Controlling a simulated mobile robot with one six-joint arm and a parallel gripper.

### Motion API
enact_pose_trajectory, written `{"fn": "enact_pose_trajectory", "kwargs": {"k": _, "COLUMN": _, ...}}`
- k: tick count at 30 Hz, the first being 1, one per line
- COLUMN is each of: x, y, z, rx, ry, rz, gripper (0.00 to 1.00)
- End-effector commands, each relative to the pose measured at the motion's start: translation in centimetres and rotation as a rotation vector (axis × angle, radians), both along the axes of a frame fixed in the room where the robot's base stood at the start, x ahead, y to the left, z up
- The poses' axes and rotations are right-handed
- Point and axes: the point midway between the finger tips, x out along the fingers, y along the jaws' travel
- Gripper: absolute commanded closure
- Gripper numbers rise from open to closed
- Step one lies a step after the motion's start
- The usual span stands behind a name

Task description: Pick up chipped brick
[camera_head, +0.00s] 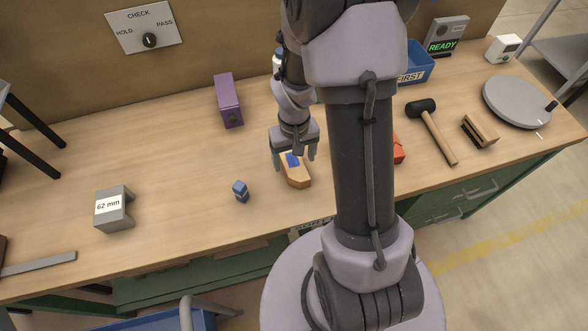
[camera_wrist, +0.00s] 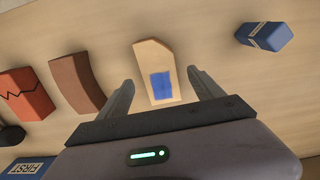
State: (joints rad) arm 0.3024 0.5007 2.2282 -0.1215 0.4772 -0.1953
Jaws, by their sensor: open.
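A tan brick (camera_head: 297,181) with a blue patch on top lies on the workbench. One corner of its far end looks cut off in the wrist view (camera_wrist: 152,60), so it appears to be the chipped brick. My gripper (camera_head: 294,163) is open over it. In the wrist view my gripper's fingers (camera_wrist: 162,82) lie to either side of the brick, with gaps visible on both sides. I cannot tell whether the fingertips are down beside it or still above it. My arm hides part of the bench in the head view.
A small blue block (camera_head: 240,191) stands to the left, and a purple block (camera_head: 229,101) farther back. In the wrist view, a brown curved brick (camera_wrist: 78,82) and a red brick with a dark zigzag line (camera_wrist: 25,94) lie left of the tan brick. A mallet (camera_head: 433,133) lies right.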

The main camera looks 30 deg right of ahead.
Motion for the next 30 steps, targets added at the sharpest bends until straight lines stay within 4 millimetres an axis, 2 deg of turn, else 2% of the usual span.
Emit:
{"fn": "enact_pose_trajectory", "kwargs": {"k": 1, "x": -0.1, "y": 0.0, "z": -1.5, "rx": 0.0, "ry": 0.002, "rz": 0.0, "gripper": 0.24}}
{"fn": "enact_pose_trajectory", "kwargs": {"k": 3, "x": -0.1, "y": 0.0, "z": -3.0, "rx": 0.002, "ry": 0.004, "rz": -0.002, "gripper": 0.24}}
{"fn": "enact_pose_trajectory", "kwargs": {"k": 5, "x": -0.1, "y": 0.0, "z": -3.9, "rx": 0.001, "ry": 0.003, "rz": -0.002, "gripper": 0.24}}
{"fn": "enact_pose_trajectory", "kwargs": {"k": 11, "x": 0.0, "y": 0.0, "z": -3.8, "rx": 0.0, "ry": 0.0, "rz": -0.001, "gripper": 0.24}}
{"fn": "enact_pose_trajectory", "kwargs": {"k": 23, "x": 0.0, "y": 0.0, "z": -3.8, "rx": 0.0, "ry": 0.0, "rz": -0.001, "gripper": 1.0}}
{"fn": "enact_pose_trajectory", "kwargs": {"k": 30, "x": 0.0, "y": 0.0, "z": -3.8, "rx": 0.0, "ry": -0.001, "rz": -0.001, "gripper": 1.0}}
